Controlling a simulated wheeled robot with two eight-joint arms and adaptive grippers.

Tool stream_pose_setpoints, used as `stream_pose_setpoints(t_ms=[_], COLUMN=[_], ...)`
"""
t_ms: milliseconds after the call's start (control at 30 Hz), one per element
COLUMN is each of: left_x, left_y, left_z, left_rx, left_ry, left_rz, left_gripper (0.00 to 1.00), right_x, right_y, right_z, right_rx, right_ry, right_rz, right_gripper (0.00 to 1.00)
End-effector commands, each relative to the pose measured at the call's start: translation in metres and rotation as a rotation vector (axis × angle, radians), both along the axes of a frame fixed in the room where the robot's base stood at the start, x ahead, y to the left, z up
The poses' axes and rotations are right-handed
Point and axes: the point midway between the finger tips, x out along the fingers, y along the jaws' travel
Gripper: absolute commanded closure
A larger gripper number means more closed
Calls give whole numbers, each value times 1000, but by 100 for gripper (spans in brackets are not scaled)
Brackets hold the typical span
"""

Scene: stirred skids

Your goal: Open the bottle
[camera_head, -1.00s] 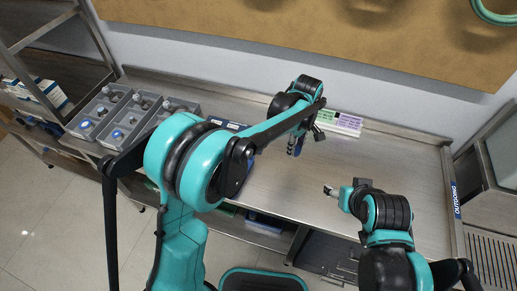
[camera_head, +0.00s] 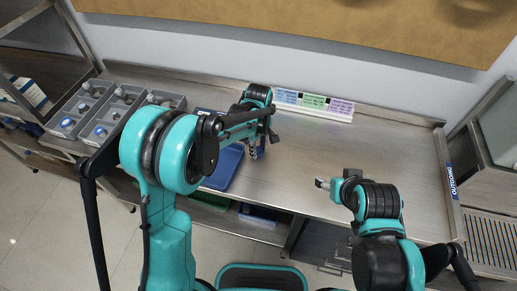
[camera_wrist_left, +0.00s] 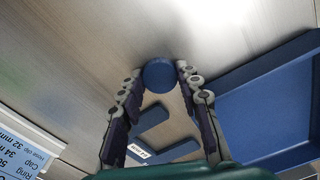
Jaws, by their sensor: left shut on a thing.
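In the left wrist view a round blue cap (camera_wrist_left: 159,75) sits between the two fingertips of my left gripper (camera_wrist_left: 158,72). The fingers are shut on it. I cannot tell whether a bottle body is beneath the cap. In the head view my left gripper (camera_head: 257,147) hangs over the steel table, just right of a blue tray (camera_head: 228,166); what it holds is too small to make out. My right gripper (camera_head: 322,184) is over the table's front part; its jaws are too small to read. Bottles with blue caps (camera_head: 67,123) stand in grey crates at the left.
A white strip with coloured labels (camera_head: 314,104) lies along the back of the table. Grey crates (camera_head: 158,101) stand at left. The table's right part is clear.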

Motion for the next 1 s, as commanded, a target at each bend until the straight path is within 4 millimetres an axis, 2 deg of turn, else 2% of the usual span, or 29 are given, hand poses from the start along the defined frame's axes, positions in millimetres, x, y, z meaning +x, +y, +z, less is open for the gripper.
stream_pose_setpoints(t_ms=[200, 233, 300, 667, 767, 1000], left_x=[0, 0, 0, 0, 0, 0], left_y=[0, 0, 0, 0, 0, 0], left_z=[-3, -3, -2, 1, 13, 66], left_rx=[0, 0, 0, 0, 0, 0], left_ry=[0, 0, 0, 0, 0, 0], left_rz=[0, 0, 0, 0, 0, 0], left_gripper=[100, 64, 46, 46, 46, 46], right_x=[0, 0, 0, 0, 0, 0], right_y=[0, 0, 0, 0, 0, 0], right_z=[-3, -3, -2, 1, 5, 22], right_rx=[0, 0, 0, 0, 0, 0], right_ry=[0, 0, 0, 0, 0, 0], right_rz=[0, 0, 0, 0, 0, 0], right_gripper=[39, 39, 39, 39, 39, 39])
